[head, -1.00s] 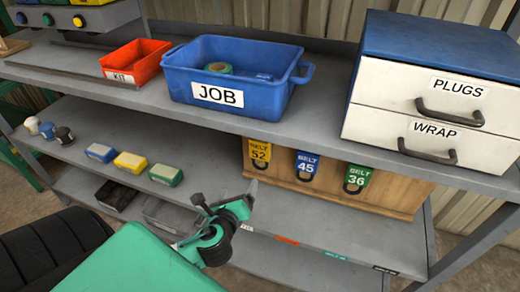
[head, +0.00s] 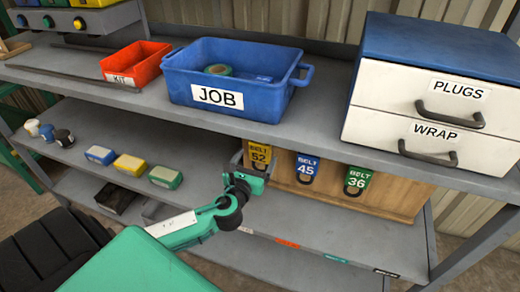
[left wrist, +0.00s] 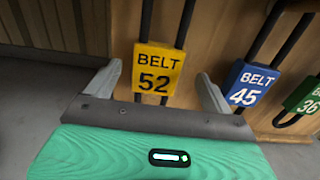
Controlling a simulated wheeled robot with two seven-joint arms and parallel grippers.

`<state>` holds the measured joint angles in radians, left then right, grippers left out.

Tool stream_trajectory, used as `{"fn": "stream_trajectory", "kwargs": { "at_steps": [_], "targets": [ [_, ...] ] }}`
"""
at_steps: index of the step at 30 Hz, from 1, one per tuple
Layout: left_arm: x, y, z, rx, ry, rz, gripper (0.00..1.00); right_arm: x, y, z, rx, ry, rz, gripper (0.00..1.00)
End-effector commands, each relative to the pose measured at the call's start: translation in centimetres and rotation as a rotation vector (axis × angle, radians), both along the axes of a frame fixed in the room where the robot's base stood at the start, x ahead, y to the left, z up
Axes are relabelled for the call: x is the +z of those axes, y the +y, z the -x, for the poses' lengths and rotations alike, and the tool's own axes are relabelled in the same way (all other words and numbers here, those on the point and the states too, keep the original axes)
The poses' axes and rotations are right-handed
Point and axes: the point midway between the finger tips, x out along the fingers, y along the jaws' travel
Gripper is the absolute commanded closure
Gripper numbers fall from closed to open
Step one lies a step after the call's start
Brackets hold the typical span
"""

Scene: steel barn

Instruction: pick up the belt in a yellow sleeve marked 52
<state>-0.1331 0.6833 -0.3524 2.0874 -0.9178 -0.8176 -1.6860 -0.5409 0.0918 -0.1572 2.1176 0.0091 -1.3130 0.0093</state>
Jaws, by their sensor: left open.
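The belt in the yellow sleeve marked 52 (head: 258,154) hangs at the left end of a wooden rack on the middle shelf. In the left wrist view the yellow sleeve (left wrist: 159,72) stands between my open fingers, with its black belt running up behind it. My left gripper (head: 250,168) is at the rack's left end and partly covers the lower part of that belt; it also shows in the left wrist view (left wrist: 157,88), open. I cannot tell whether the fingers touch the sleeve. My right gripper is not in view.
A blue sleeve marked 45 (head: 307,167) and a green sleeve marked 36 (head: 357,178) hang to the right on the wooden rack (head: 404,195). The upper shelf, with the blue JOB bin (head: 231,110), overhangs. Small boxes (head: 130,165) lie left on the middle shelf.

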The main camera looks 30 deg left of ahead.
Motion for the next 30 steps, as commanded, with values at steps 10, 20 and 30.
{"fn": "stream_trajectory", "kwargs": {
  "at_steps": [10, 20, 30],
  "targets": [
    [-0.5, 1.2, -3.7, 0.000, -0.002, 0.001, 0.15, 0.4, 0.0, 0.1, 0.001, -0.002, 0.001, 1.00],
    [-0.6, 1.6, -5.1, -0.001, 0.002, 0.000, 0.15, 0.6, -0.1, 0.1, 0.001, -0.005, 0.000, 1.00],
    [-0.6, 1.6, -5.1, -0.001, 0.001, 0.000, 0.62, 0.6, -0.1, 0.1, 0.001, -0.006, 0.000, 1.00]
  ]
}}
